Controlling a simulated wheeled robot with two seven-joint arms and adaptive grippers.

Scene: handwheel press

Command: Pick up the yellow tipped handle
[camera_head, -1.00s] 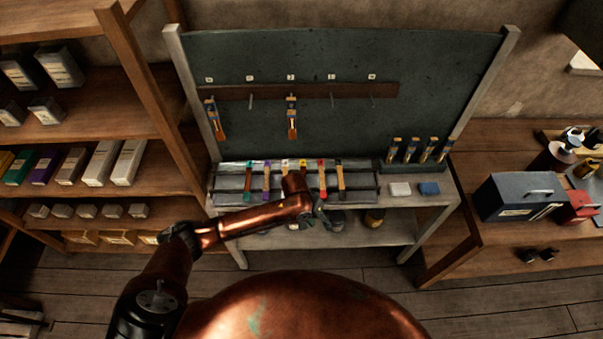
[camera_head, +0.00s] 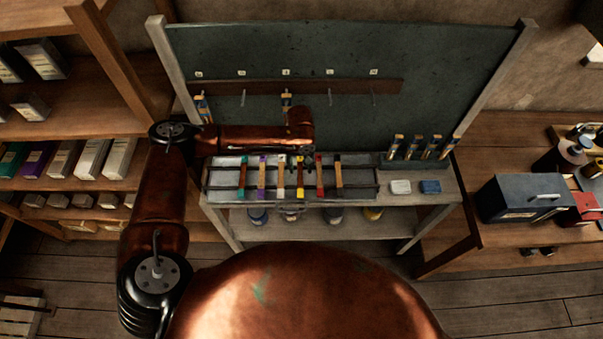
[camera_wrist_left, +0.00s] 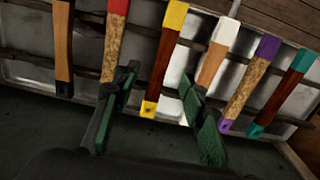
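The yellow tipped handle (camera_head: 299,182) lies in the rack on the workbench, between the white tipped handle (camera_head: 281,182) and the red tipped handle (camera_head: 319,182). It has a dark reddish-brown shaft with yellow at both ends. In the left wrist view the yellow tipped handle (camera_wrist_left: 165,58) shows between the two green-padded fingers of my left gripper (camera_wrist_left: 160,108). The fingers are apart, and I cannot see them touching it. In the head view my left gripper (camera_head: 306,155) is over the far end of this handle, partly hidden by my arm. My right gripper is not in view.
A dark board (camera_head: 440,70) with pegs and hanging tools stands behind. White (camera_head: 400,187) and blue (camera_head: 430,187) blocks lie right of the rack. Several upright tools stand behind them.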

